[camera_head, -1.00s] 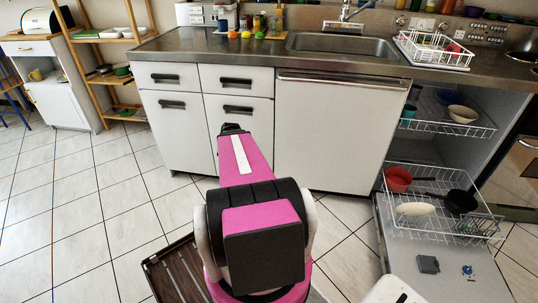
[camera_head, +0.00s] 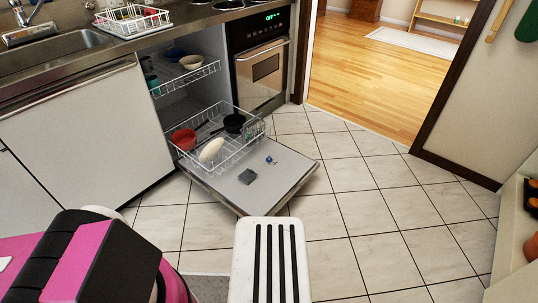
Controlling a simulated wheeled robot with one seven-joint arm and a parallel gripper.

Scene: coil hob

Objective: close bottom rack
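The bottom rack (camera_head: 236,147), a white wire basket, is pulled out of the dishwasher over its lowered door (camera_head: 280,165). It holds a red bowl (camera_head: 184,139), a black pan (camera_head: 234,123) and a pale oval dish (camera_head: 211,150). The upper rack (camera_head: 192,74) with a beige bowl (camera_head: 192,62) sits above it, mostly inside the cavity. Part of my pink and black arm shows at the lower left, apart from the rack. My gripper is outside the picture.
A white top with black stripes (camera_head: 268,262), perhaps a stool, stands in front of the lowered door. An oven (camera_head: 262,68) is right of the dishwasher. Tiled floor (camera_head: 370,215) is clear to the right. A shelf unit (camera_head: 515,225) stands at the right edge.

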